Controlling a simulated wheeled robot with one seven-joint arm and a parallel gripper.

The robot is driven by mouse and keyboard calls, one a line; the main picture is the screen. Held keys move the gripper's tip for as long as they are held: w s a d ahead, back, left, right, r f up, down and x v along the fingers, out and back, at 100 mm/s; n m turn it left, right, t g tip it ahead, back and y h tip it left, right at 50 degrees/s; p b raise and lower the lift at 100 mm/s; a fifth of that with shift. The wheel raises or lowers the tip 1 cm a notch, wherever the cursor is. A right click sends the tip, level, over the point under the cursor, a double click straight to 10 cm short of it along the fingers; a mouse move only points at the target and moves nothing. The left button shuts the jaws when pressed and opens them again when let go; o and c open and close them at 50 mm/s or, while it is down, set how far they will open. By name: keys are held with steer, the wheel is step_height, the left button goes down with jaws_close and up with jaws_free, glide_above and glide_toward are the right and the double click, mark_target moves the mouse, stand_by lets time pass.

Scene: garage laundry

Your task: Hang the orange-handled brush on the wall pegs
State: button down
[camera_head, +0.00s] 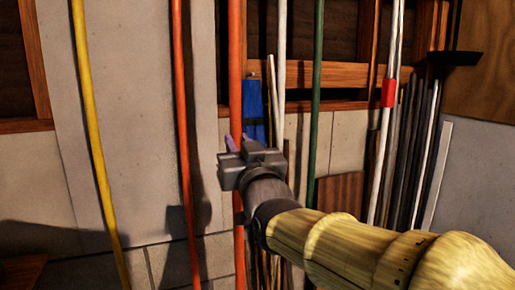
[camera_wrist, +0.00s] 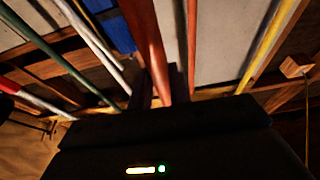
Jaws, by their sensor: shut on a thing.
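Two orange handles hang upright in the head view, a thick one (camera_head: 235,60) near the middle and a thinner one (camera_head: 180,95) to its left. My gripper (camera_head: 239,144) is shut around the thick orange handle. In the wrist view this handle (camera_wrist: 147,40) runs down between the two dark fingers (camera_wrist: 162,88), and the thinner orange handle (camera_wrist: 192,45) stands apart beside it. No brush head shows on either handle, and the handles' top ends are out of frame. The wall pegs cannot be made out.
A yellow pole (camera_head: 92,130) stands at left. A blue item (camera_head: 254,105), a white pole (camera_head: 281,60), a green pole (camera_head: 316,90) and a white pole with a red band (camera_head: 388,94) stand close on the right. Behind are a pale panel (camera_head: 135,90) and wooden rails (camera_head: 340,75).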

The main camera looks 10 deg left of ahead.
steer(key=w+a+p, duration=0.1)
steer(key=w+a, duration=0.3)
steer(key=w, duration=0.3)
steer(key=w+a+f+p, duration=0.1)
steer(key=w+a+p, duration=0.1)
steer(key=w+a, duration=0.3)
steer(key=w, duration=0.2)
steer(key=shift+w, duration=0.3)
stand_by(1.6)
steer(key=shift+f+b, duration=0.95)
steer(key=shift+f, duration=0.05)
stand_by(0.6)
steer(key=c, duration=1.2)
jaws_free()
steer(key=b+v, duration=0.8)
steer(key=v, duration=0.9)
steer(key=shift+s+b, duration=0.3)
steer(key=shift+w, duration=0.1)
